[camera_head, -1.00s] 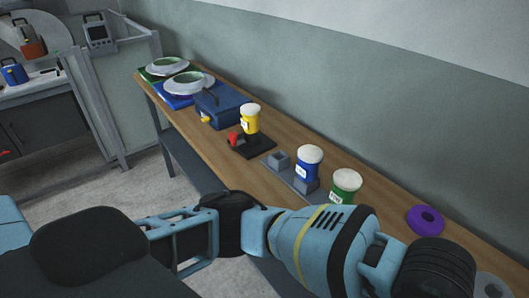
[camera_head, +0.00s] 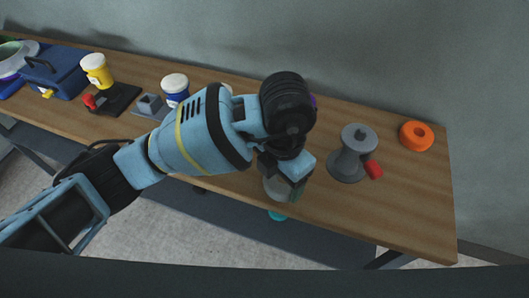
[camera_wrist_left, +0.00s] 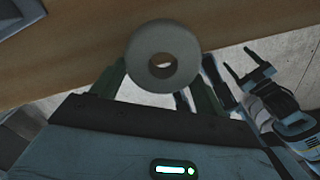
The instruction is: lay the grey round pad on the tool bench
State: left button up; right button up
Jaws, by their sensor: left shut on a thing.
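The grey round pad (camera_wrist_left: 140,52) is a ring with a central hole, held between the fingers of my left gripper (camera_wrist_left: 160,88) in the left wrist view. In the head view the pad (camera_head: 275,188) shows in part below the gripper, by the front edge of the long wooden bench (camera_head: 340,225).
Right of my left arm stand a grey spool-shaped thing (camera_head: 350,160) with a red piece (camera_head: 374,170) and an orange ring (camera_head: 416,128). Left are white-lidded tubs (camera_head: 97,70) and a blue case (camera_head: 58,75). The bench's front right is clear.

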pick_arm(q)
jog(key=w, duration=0.2)
jog(key=w+a, duration=0.1)
jog(key=w, duration=0.1)
jog(key=w+a, duration=0.1)
jog(key=w, duration=0.2)
jog(key=shift+a+f, duration=0.2)
jog(key=shift+f, duration=0.1)
jog(key=shift+w, duration=0.1)
jog(key=shift+w+a+f, duration=0.15)
jog(key=shift+w+a, duration=0.05)
jog(key=shift+w, duration=0.1)
jog(key=shift+f, duration=1.65)
jog(key=shift+f, duration=0.1)
jog(key=o, duration=1)
jog(key=shift+c, duration=0.2)
notch_tip(320, 180, up, 12)
